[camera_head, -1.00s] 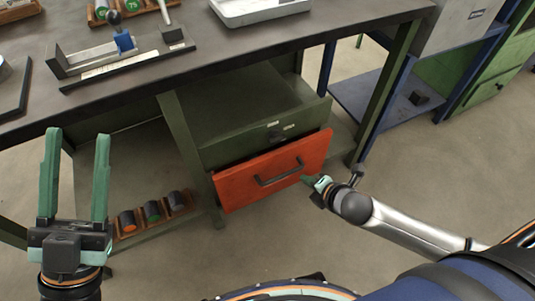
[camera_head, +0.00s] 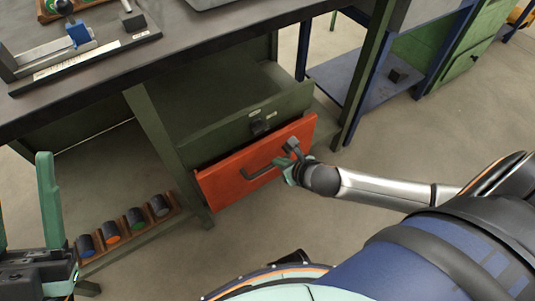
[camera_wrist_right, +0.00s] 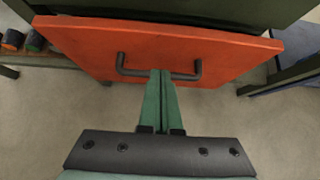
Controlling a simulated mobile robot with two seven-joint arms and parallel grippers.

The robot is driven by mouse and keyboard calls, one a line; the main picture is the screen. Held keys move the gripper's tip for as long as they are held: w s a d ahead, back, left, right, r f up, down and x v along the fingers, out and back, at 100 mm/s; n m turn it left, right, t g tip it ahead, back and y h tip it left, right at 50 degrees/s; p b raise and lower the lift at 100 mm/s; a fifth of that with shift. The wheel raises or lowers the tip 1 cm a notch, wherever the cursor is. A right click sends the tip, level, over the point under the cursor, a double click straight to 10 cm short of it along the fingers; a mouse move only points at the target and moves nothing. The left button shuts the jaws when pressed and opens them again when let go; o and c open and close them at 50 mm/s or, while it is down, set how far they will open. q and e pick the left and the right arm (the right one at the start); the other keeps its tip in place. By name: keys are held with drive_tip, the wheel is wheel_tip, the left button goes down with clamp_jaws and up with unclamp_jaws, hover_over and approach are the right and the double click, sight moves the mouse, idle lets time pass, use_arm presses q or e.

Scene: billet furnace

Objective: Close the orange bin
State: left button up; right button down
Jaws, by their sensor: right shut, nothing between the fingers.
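The orange bin (camera_head: 222,184) is a drawer with a flat orange front and a dark bar handle (camera_head: 258,172), under the workbench. Its front stands a little forward, with a dark gap behind its top edge. My right gripper (camera_head: 287,172) is shut and empty at the right part of the front, by the handle. In the right wrist view the shut fingertips (camera_wrist_right: 160,72) overlap the handle bar on the orange front (camera_wrist_right: 90,45); contact cannot be told. My left gripper (camera_head: 24,215) is open and empty at the lower left, partly cut off.
A low rack (camera_head: 125,250) with several dark cylinders with coloured ends is at the left. The workbench (camera_head: 190,50) overhangs the drawers, and its leg (camera_head: 365,75) stands at the right. The floor in front is clear.

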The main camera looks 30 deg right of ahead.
sight(260, 142)
drive_tip(key=w, duration=0.1)
drive_tip(key=w+f+b, duration=0.1)
drive_tip(key=w, duration=0.1)
drive_tip(key=w+f+b, duration=0.1)
drive_tip(key=w, duration=0.1)
drive_tip(key=shift+w+a, duration=0.1)
drive_tip(key=shift+a, duration=0.1)
drive_tip(key=shift+w+r, duration=0.1)
drive_tip(key=shift+w, duration=0.3)
use_arm(q)
drive_tip(key=f, duration=0.3)
drive_tip(key=shift+w+d+f+n, duration=0.1)
drive_tip(key=shift+d+f+n, duration=0.15)
drive_tip(key=shift+n, duration=0.15)
use_arm(e)
drive_tip(key=w, duration=0.4)
drive_tip(key=shift+w+a+r+p, duration=0.1)
drive_tip(key=shift+w+a+p, duration=0.1)
drive_tip(key=shift+p, duration=0.1)
use_arm(q)
drive_tip(key=shift+a+r, duration=0.1)
drive_tip(key=shift+r, duration=0.55)
use_arm(e)
drive_tip(key=shift+w+d+r, duration=0.1)
